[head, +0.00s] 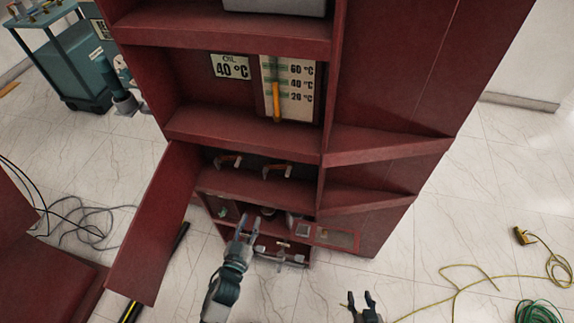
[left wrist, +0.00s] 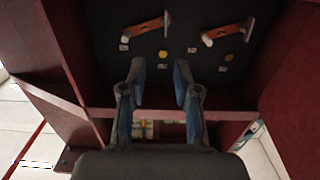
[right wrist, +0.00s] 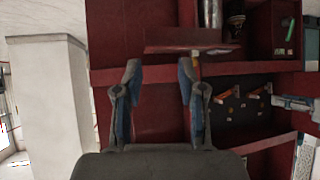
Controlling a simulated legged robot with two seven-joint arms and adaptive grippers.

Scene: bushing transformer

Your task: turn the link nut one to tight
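Two orange links sit side by side on the dark back panel of an open compartment. The left link (head: 229,161) and right link (head: 277,169) show in the head view, and larger in the left wrist view, the left one (left wrist: 147,27) and right one (left wrist: 226,33). Each has a pale round end piece and a metal end; I cannot tell which nut is link nut one. My left gripper (head: 245,226) is open and empty, below and in front of the links; its fingers (left wrist: 159,75) point toward the panel. My right gripper (head: 364,301) is open and empty, low and away from the cabinet.
The red cabinet (head: 250,131) has an open door (head: 157,225) on the left and shelves above and below the links. An oil temperature gauge (head: 289,88) sits higher. Cables (head: 470,283) lie on the floor at right. A teal cart (head: 85,65) stands back left.

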